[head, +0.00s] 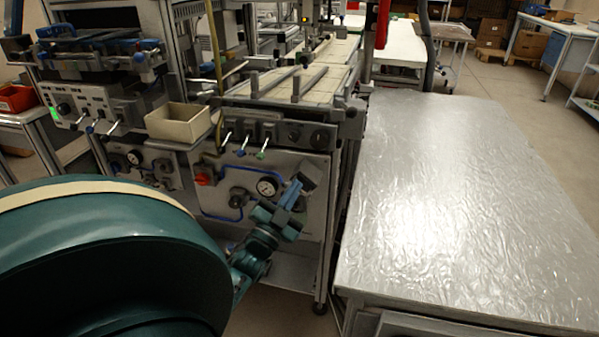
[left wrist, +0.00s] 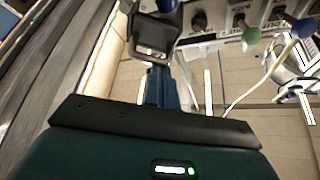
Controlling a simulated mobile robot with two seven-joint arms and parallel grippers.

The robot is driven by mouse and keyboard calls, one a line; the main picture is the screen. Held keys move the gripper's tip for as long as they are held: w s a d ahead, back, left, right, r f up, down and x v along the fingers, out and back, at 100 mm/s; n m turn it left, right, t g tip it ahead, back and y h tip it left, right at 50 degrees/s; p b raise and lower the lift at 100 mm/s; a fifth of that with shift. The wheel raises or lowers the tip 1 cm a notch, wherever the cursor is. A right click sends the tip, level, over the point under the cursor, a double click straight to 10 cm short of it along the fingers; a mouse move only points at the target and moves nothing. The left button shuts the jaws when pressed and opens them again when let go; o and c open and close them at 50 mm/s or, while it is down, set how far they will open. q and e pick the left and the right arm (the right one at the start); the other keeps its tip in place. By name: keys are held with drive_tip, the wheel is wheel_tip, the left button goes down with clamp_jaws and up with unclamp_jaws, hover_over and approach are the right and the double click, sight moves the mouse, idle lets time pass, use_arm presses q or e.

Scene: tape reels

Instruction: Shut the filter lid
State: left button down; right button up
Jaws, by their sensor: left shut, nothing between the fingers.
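My left gripper (head: 300,184) is at the right part of the machine's front panel in the head view, just right of a round gauge (head: 267,187). It is shut and empty. In the left wrist view the gripper (left wrist: 158,88) shows as a narrow blue part rising from a dark bar. A dark grey block with a small recess (left wrist: 152,38) is at its far end. I cannot tell whether this block belongs to the gripper or to the filter. I cannot pick out the filter lid for sure; my arm covers part of the panel. My right gripper is not in view.
The front panel (head: 218,222) carries a red knob (head: 204,179) and blue tubing. An open beige box (head: 179,124) sits above it. A large grey table (head: 455,190) stands close on the right, its top clear. Small levers stick out above the panel.

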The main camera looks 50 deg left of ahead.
use_arm(q)
drive_tip(key=n+y, duration=0.2)
drive_tip(key=n, duration=0.1)
drive_tip(key=s+a+f+n+g+y, duration=0.1)
drive_tip(key=n+y, duration=0.1)
drive_tip(key=n, duration=0.2)
drive_tip(key=a+f+n+y+b, duration=0.1)
drive_tip(key=n+y, duration=0.1)
drive_tip(key=n, duration=0.2)
drive_tip(key=shift+s+a+f+g+y, duration=0.1)
drive_tip(key=shift+s+f+g+y, duration=0.05)
drive_tip(key=shift+g+y, duration=0.2)
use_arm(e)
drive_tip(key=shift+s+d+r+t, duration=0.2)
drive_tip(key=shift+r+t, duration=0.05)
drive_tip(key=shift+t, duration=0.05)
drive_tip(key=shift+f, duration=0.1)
